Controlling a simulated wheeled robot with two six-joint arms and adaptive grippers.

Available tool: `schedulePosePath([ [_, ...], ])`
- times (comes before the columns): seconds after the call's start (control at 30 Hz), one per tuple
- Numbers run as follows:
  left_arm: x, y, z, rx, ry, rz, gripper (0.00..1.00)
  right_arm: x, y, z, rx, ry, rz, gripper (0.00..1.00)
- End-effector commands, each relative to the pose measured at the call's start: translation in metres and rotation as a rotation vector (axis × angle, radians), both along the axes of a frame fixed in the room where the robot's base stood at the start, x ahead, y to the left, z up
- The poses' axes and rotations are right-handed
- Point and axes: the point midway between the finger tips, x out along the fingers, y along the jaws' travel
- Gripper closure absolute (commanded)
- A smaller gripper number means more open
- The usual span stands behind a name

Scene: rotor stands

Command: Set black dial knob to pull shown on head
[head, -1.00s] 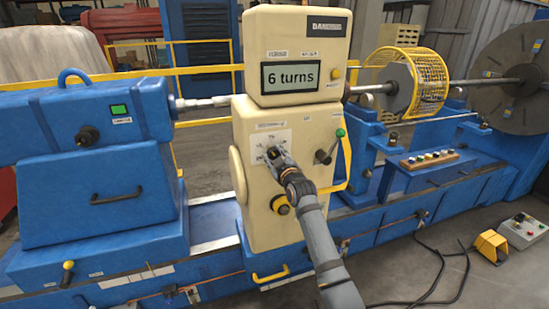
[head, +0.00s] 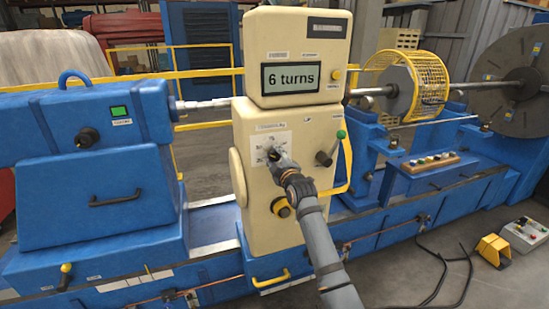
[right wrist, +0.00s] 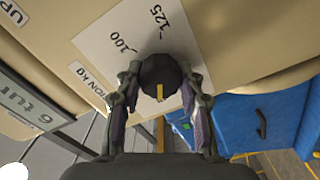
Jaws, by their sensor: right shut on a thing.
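The black dial knob (right wrist: 159,76) sits on a white scale plate (right wrist: 112,42) on the cream machine head. In the right wrist view the plate shows the marks 100 and 125, and the knob has a yellow pointer line. The rest of the scale is hidden or out of view. My right gripper (right wrist: 160,98) is shut on the knob, one finger on each side. In the head view the right gripper (head: 275,156) reaches the scale plate (head: 265,146) from below right. The display (head: 290,77) on the head reads "6 turns". My left gripper is not in view.
A lever with a green tip (head: 330,150) stands right of the plate. A yellow-and-black knob (head: 281,207) lies below it, close to my right arm. A yellow button (head: 335,75) is beside the display. Yellow rails run behind.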

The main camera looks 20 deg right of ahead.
Motion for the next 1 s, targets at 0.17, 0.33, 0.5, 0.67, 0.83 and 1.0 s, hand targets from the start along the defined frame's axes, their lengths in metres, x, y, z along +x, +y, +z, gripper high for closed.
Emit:
schedulePosePath([
  [0.17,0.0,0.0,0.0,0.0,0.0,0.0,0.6,0.0,0.0,0.0,0.001,0.001,0.0,0.94],
  [0.33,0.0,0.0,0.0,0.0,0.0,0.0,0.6,0.0,0.0,-0.001,0.001,0.001,0.0,0.53],
  [0.5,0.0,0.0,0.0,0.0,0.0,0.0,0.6,0.0,0.0,0.0,0.001,0.001,0.0,0.39],
  [0.67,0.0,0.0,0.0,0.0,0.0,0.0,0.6,0.0,0.0,0.0,0.001,0.0,0.0,0.39],
  [0.83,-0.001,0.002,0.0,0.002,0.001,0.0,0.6,-0.008,0.0,-0.001,0.0,0.0,0.0,0.39],
  [1.0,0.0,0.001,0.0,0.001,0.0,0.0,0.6,-0.042,-0.002,-0.001,0.0,0.0,0.0,0.39],
])
